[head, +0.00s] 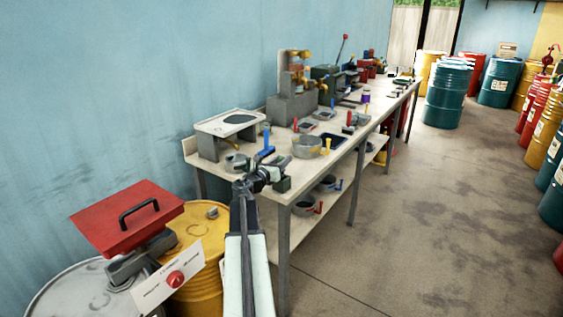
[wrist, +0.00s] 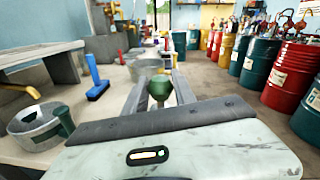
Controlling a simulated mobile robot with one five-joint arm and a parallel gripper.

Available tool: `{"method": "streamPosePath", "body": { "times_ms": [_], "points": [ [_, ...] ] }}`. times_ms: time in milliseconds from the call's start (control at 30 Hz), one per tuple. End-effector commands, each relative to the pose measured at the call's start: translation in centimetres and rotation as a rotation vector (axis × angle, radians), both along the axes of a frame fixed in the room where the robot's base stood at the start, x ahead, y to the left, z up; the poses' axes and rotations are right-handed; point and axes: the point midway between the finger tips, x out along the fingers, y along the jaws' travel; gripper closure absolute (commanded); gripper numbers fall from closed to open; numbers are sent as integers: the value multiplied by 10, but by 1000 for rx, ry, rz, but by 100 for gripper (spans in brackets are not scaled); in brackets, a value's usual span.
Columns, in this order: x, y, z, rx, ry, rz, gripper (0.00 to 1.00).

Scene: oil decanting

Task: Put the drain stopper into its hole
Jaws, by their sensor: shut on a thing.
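My gripper (wrist: 159,84) is shut on a small green funnel-shaped piece, which looks like the drain stopper (wrist: 159,91). The piece stands upright between the two fingers, wide end up. In the head view my gripper (head: 268,172) is above the near end of the workbench (head: 226,180); the held piece is too small to make out there. A grey stand with a pale basin top (head: 228,123) is on the bench to the left of my gripper. A dark oval shows in its top; I cannot tell whether this is the stopper's hole.
A blue-handled tool (wrist: 96,78) and a grey pot (wrist: 38,124) are left of my gripper. A metal pan (head: 306,147) and a yellow-handled tool (head: 327,146) lie farther along the bench. A red lid (head: 128,217) and drums are at the lower left.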

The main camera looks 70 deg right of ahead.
Motion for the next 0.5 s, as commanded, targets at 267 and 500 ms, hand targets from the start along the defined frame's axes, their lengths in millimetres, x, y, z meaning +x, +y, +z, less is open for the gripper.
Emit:
{"method": "streamPosePath", "body": {
  "times_ms": [267,500],
  "points": [
    [0,0,-8,0,0,0,100],
    [0,0,-14,0,0,0,100]
  ]
}}
